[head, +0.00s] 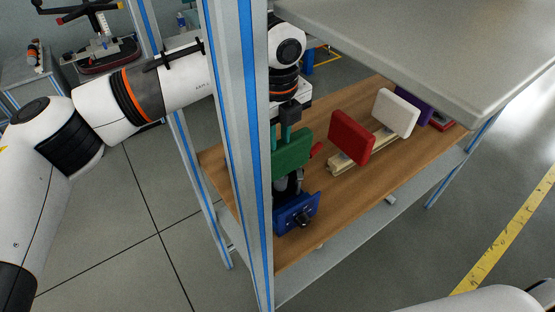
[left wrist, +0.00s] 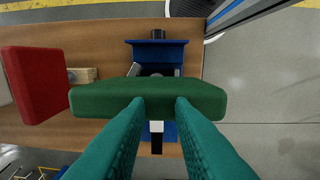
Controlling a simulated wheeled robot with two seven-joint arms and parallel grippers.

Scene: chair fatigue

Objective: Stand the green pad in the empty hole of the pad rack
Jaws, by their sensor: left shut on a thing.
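The green pad (head: 292,150) is held by my left gripper (head: 286,129), partly behind a post in the head view. In the left wrist view the green pad (left wrist: 150,88) spans crosswise between the fingertips (left wrist: 160,103), above the shelf and a blue device. The pale wooden pad rack (head: 345,164) lies to the right of the gripper on the shelf. A red pad (head: 351,137) and a white pad (head: 396,112) stand upright at it. Part of the rack (left wrist: 84,75) shows beside the red pad (left wrist: 38,85) in the left wrist view. I cannot make out the empty hole. My right gripper is out of view.
The blue device (head: 298,213) with a black knob stands on the wooden shelf (head: 365,175) below the green pad. A blue-striped post (head: 240,150) crosses in front of my left arm. A grey top (head: 440,40) overhangs the shelf. A purple thing (head: 416,102) stands behind the white pad.

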